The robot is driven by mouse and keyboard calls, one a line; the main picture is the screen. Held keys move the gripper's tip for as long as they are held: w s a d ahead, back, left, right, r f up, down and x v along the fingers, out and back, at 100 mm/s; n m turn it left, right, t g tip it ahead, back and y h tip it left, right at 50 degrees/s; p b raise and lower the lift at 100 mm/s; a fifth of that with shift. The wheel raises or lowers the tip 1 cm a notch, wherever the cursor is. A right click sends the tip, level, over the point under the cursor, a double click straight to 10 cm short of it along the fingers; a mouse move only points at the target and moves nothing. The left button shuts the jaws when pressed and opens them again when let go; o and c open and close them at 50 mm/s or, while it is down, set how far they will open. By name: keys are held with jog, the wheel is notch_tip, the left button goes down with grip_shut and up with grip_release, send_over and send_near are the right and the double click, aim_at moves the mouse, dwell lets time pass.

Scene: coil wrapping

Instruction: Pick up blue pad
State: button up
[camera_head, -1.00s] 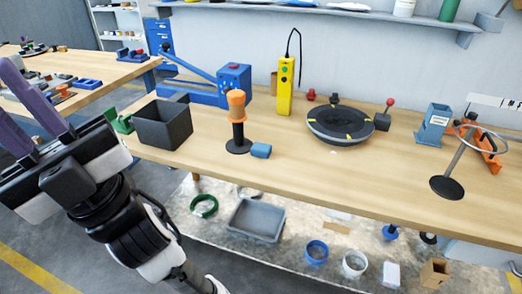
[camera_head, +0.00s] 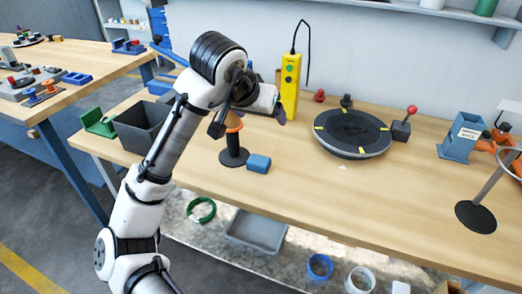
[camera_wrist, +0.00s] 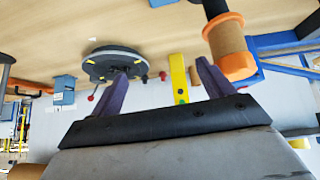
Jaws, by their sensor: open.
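The blue pad (camera_head: 259,163) is a small block lying on the wooden workbench, just right of the round black base of the orange-topped stand (camera_head: 233,150). My gripper (camera_head: 280,113) is above the bench, up and slightly right of the pad, partly hidden by my wrist. In the wrist view my gripper (camera_wrist: 160,70) shows two purple fingers spread apart with nothing between them. A blue sliver (camera_wrist: 163,2) at that view's top edge looks like the pad, mostly cut off.
The orange-topped stand is close beside my arm in the head view. A grey bin (camera_head: 141,128) stands left, a yellow control box (camera_head: 291,85) behind, and a black turntable (camera_head: 352,133) right. The bench front right of the pad is clear.

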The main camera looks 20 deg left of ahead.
notch_tip(320, 180, down, 4)
jog(key=s+a+g, duration=0.2)
jog(key=g, duration=0.1)
send_near(259, 160)
jog(key=f, duration=0.3)
jog(key=shift+w+d+y, duration=0.15)
jog(key=shift+w+y, duration=0.25)
jog(key=shift+p+x, duration=0.85)
jog(key=shift+x, duration=2.2)
jog(key=shift+w+d, duration=0.15)
jog(key=c, duration=1)
jog(key=shift+c, duration=0.3)
jog(key=shift+r, duration=0.15)
notch_tip(259, 160, up, 20)
jog(key=b, duration=0.1)
